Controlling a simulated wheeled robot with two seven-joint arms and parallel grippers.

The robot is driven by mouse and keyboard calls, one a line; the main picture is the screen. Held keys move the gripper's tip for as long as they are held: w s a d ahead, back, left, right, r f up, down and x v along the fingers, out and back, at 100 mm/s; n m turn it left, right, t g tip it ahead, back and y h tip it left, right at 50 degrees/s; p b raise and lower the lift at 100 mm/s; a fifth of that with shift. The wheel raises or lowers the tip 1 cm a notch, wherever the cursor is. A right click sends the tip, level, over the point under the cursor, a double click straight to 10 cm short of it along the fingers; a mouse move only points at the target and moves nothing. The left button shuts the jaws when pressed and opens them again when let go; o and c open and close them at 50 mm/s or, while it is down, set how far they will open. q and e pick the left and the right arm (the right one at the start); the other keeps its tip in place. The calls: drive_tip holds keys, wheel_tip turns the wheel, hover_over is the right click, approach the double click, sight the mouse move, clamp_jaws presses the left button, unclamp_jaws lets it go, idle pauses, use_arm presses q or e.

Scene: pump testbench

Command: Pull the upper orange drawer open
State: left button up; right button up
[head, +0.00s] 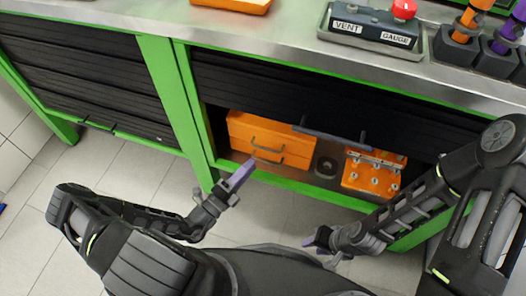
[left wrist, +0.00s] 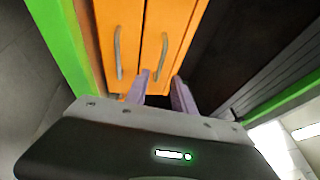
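An orange drawer unit (head: 272,130) stands inside the cabinet in the head view, with an upper and a lower dark handle. Both drawers look shut. In the left wrist view the upper orange drawer (left wrist: 182,28) is on the right, with its grey handle (left wrist: 158,58); the lower drawer (left wrist: 108,20) is left of it. My left gripper (head: 246,170) is in front of the drawer unit. In the left wrist view its purple fingers (left wrist: 162,82) are apart, on either side of the upper handle's near end; contact is not clear. My right gripper (head: 318,244) hangs away from the cabinet; its fingers are unclear.
A dark shutter (head: 350,115) with a bar handle hangs half-raised above the drawer unit. A green post (head: 172,100) and lower rail (head: 300,187) frame the opening. A dark round part (head: 326,168) and an orange fixture (head: 374,178) sit to the right. The worktop holds a gauge box (head: 372,27).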

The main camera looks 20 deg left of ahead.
use_arm(q)
drive_tip(key=x, duration=0.7)
drive_tip(key=shift+b, duration=0.35)
drive_tip(key=shift+w+d, duration=0.1)
clamp_jaws()
idle(1.0)
